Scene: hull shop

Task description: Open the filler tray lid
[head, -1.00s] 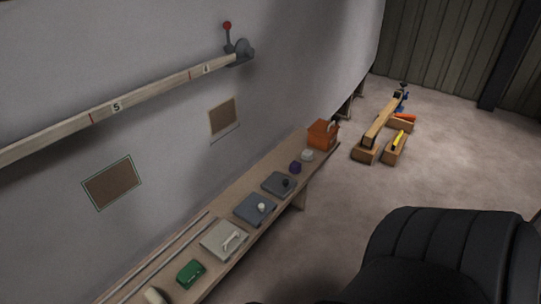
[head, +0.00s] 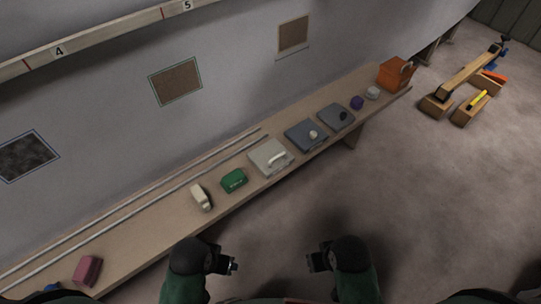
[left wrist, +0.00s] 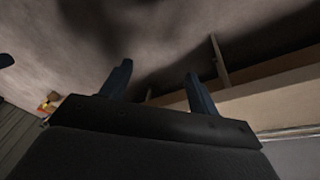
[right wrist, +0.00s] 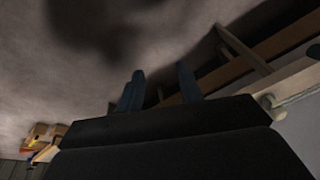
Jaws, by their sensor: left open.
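Three flat lidded trays lie in a row on the wall bench; I cannot tell by sight which one is the filler tray. One is pale grey with a white bar handle (head: 266,162). One is blue-grey with a white knob (head: 300,140). One is grey with a black knob (head: 332,120). All lids look shut. My left gripper (head: 234,265) is open and empty in front of the bench; its parted fingers show in the left wrist view (left wrist: 158,88). My right gripper (head: 312,262) is off the bench too; its fingers stand apart and empty in the right wrist view (right wrist: 160,92).
Timber blocks (head: 470,106) stand on the floor at far right. Floor before the bench is clear.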

